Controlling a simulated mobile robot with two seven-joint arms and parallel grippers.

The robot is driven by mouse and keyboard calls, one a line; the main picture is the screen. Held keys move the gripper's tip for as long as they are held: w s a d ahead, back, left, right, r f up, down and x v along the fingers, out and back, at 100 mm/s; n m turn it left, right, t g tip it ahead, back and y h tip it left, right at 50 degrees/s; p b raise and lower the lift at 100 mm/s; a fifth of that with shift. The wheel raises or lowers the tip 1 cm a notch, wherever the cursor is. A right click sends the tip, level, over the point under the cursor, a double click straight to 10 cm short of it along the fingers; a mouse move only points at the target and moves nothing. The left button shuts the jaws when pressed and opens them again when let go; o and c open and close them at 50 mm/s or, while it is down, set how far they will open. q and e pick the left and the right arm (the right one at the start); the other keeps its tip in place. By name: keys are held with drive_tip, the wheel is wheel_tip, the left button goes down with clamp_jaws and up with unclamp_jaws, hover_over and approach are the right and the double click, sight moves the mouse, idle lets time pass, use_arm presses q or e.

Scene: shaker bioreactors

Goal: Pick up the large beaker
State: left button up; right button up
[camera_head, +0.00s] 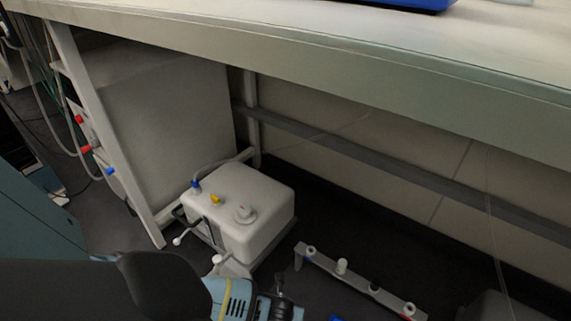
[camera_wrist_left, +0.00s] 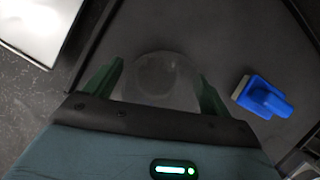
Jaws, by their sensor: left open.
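In the left wrist view, a large clear beaker (camera_wrist_left: 155,72), faint against a dark surface, shows as a round transparent outline. My left gripper (camera_wrist_left: 158,85) is open, with one green finger on each side of the beaker. Gaps seem to show beside the glass, but I cannot tell whether either finger touches it. The beaker's lower part is hard to make out. In the head view my left arm comes in at the bottom left; its fingers and the beaker do not show there. My right gripper is in neither view.
A blue object (camera_wrist_left: 262,97) lies right of the beaker on the dark surface, and a white panel (camera_wrist_left: 40,25) is at the upper left. In the head view, a white container (camera_head: 240,210) stands under the bench (camera_head: 330,70), beside a white bar with fittings (camera_head: 350,281).

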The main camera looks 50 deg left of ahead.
use_arm(q)
drive_tip(key=shift+c, duration=0.4)
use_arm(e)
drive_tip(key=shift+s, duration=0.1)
use_arm(q)
drive_tip(key=c, duration=1)
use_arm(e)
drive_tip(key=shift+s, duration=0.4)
